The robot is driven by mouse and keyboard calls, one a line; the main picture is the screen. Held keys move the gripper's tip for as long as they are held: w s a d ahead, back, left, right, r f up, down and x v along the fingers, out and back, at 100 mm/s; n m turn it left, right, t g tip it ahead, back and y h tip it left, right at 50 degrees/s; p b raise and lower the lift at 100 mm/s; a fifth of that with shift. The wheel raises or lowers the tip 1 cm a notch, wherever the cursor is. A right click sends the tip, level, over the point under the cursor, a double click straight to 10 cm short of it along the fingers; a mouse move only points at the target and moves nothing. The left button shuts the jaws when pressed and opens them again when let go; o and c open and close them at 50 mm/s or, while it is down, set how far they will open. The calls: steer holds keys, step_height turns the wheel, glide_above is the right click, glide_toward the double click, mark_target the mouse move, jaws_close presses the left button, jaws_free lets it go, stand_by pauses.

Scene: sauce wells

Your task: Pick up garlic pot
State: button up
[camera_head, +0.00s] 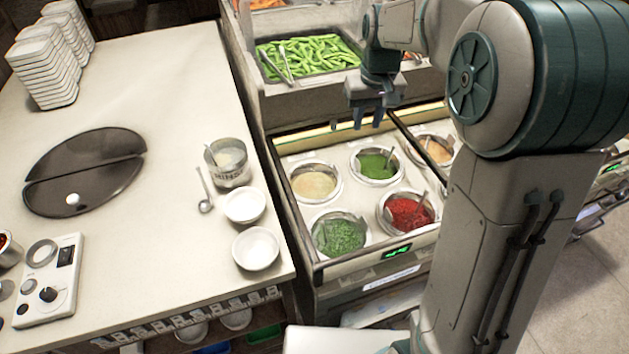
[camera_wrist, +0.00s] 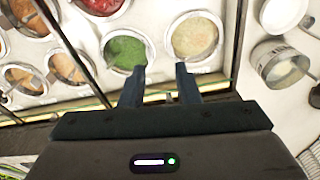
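A round metal pot of pale, chopped garlic-like sauce (camera_head: 313,183) sits in the back-left well of the sauce unit. It also shows in the wrist view (camera_wrist: 195,38), just beyond my right-hand fingertip. I see no readable label on it. My gripper (camera_head: 369,117) hangs above the back edge of the wells, fingers pointing down. Its two fingers (camera_wrist: 160,80) are apart with nothing between them, and it touches no pot. The gripper is nearer the smooth green sauce pot (camera_head: 374,165) than the pale one.
Chopped green (camera_head: 338,236) and red sauce (camera_head: 408,211) pots stand in front; a tan sauce pot (camera_head: 437,150) is at right, past a divider. A metal can (camera_head: 229,163) and white bowls (camera_head: 244,205) stand on the left counter. A green-bean tray (camera_head: 305,58) lies behind.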

steer(key=n+g+b, duration=0.1)
steer(key=n+b, duration=0.1)
glide_above(336, 167)
step_height(336, 167, down, 12)
steer(key=r, duration=0.1)
steer(key=f, duration=0.6)
steer(key=f+p, duration=0.1)
steer(key=f, duration=0.2)
steer(key=shift+w+a, duration=0.3)
steer(key=shift+s+d+f+p, duration=0.15)
steer(key=shift+f+p, duration=0.3)
steer(key=shift+f, duration=0.95)
steer(key=shift+w+d+f+p, duration=0.1)
steer(key=shift+f+p, duration=0.3)
steer(key=shift+f, duration=1)
jaws_close()
steer(key=shift+r, duration=0.15)
